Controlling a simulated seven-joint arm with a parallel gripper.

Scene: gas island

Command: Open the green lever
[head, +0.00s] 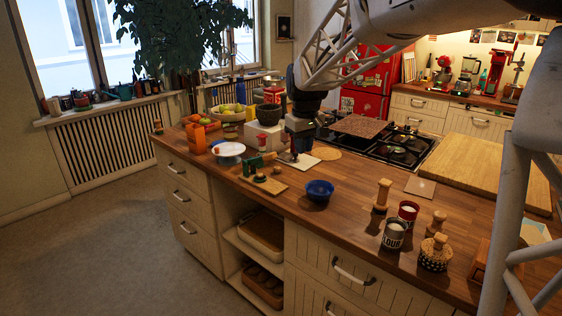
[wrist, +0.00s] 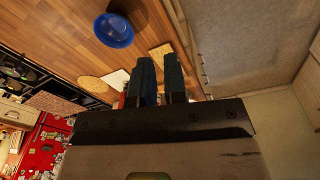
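A green lever-like piece (head: 252,166) with a light wooden handle stands on a small wooden board (head: 266,185) on the counter, left of centre in the head view. I cannot tell its exact lever position. My gripper (head: 294,156) points down just right of it, over a pale board (head: 304,163), apart from the green piece. In the wrist view the two dark fingers (wrist: 161,72) stand apart with an empty gap between them. I cannot make out the green piece there; the fingers and gripper body cover part of the view.
A blue bowl (head: 319,191) sits right of the board and also shows in the wrist view (wrist: 113,31). A white plate (head: 228,150) is to the left, and a white block (head: 263,136) with a dark mortar stands behind. Cans and mills stand at the right.

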